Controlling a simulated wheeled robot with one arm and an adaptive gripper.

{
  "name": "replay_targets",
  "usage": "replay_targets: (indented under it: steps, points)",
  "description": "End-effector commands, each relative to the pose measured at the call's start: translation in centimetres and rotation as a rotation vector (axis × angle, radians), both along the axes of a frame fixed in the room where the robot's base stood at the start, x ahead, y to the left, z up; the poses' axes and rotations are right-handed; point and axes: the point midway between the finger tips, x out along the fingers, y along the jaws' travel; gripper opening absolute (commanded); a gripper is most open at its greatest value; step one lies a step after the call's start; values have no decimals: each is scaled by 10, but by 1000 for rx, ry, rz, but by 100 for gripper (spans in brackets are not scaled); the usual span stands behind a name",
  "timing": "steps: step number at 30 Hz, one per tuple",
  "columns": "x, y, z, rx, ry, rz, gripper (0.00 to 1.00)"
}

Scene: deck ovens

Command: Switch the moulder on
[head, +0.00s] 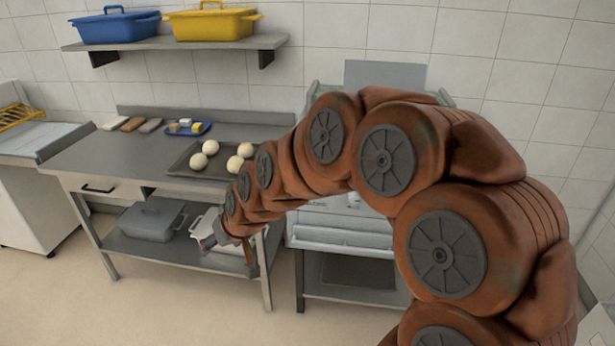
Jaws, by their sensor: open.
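A white machine with a yellow wire guard (20,115) and a flat top (40,140) stands at the left edge, partly out of frame; it looks like the moulder, but I cannot make out a switch on it. My gripper (207,242) is at the end of my brown arm, low in front of the steel table, to the right of that machine and well apart from it. It is small in the picture, appears empty, and is open. My arm hides much of a second pale appliance (345,238) on the right.
The steel table (95,165) bears a dark tray (180,168) with several dough balls and a blue tray (203,130). A grey lidded bin (150,222) is on its lower shelf. Blue (115,27) and yellow (212,24) bins sit on a wall shelf. Floor in front is clear.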

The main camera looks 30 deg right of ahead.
Motion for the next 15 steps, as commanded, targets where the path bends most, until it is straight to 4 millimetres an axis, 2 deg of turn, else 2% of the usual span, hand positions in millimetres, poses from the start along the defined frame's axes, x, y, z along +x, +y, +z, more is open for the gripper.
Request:
replay_targets:
  steps: [1, 3, 8, 12, 15]
  points:
    - [23, -2, -6, 14, -44, -21, 67]
    - [54, -8, -8, 26, -118, -54, 67]
    - [121, -35, -15, 37, -285, -155, 67]
    - [171, -72, -24, 16, -422, -264, 67]
    - [198, -105, -33, -16, -514, -352, 67]
